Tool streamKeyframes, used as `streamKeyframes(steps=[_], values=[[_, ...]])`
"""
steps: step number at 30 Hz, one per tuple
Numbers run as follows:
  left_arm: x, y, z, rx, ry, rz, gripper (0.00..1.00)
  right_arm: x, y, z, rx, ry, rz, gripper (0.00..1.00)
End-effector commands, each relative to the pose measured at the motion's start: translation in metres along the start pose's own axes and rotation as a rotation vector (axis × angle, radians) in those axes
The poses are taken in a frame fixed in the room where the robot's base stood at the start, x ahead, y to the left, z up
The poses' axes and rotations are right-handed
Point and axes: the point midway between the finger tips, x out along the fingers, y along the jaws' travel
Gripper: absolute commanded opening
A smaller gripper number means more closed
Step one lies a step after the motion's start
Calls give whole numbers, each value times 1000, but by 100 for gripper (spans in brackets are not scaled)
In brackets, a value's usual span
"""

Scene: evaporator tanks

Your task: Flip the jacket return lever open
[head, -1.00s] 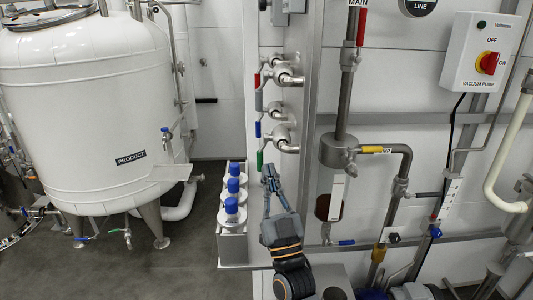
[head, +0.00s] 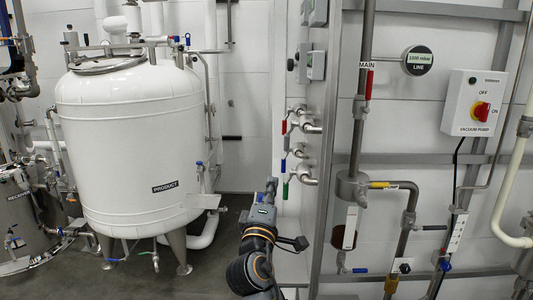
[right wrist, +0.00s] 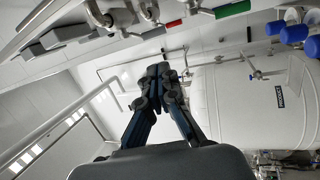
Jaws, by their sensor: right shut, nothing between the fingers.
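A column of valves with coloured levers is on the wall left of the steel post in the head view: a red lever (head: 285,127), a grey lever, a blue lever (head: 284,165) and a green lever (head: 285,190). No readable label shows which one is the jacket return. The levers hang roughly vertical. My right gripper (head: 271,187) is shut and empty, just left of the green lever. In the right wrist view the gripper (right wrist: 160,76) points away from the camera, with a red lever (right wrist: 172,25) and a green lever (right wrist: 232,9) above, apart from the fingers.
The white PRODUCT tank (head: 130,150) stands at left, with floor between it and the wall. The steel post (head: 328,150) and MAIN pipe are right of the valves. A vacuum pump box (head: 474,103) is farther right.

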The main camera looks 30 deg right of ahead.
Motion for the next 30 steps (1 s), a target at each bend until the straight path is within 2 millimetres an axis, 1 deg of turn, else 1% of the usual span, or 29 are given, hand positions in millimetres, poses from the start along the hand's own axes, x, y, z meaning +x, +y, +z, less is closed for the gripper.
streamKeyframes(steps=[3, 8, 14, 17, 20, 30], values=[[-1, -1, -7, 0, 11, -1, 40, 1, 5, 8, -23, -38, 7, 0], [-1, -1, -14, 0, 21, -2, 40, 1, 5, 9, -26, -42, 7, 0], [-2, 0, -15, -1, 22, 0, 40, 3, 5, 8, -25, -40, 7, 0], [-5, 0, -14, -1, 20, 1, 40, 10, 6, 8, -26, -39, 7, 0], [-12, 1, -11, -1, 15, 1, 40, 25, 8, 9, -26, -39, 8, 0], [-38, 1, -9, -1, 9, 2, 40, 97, 9, 12, -26, -40, 7, 0]])
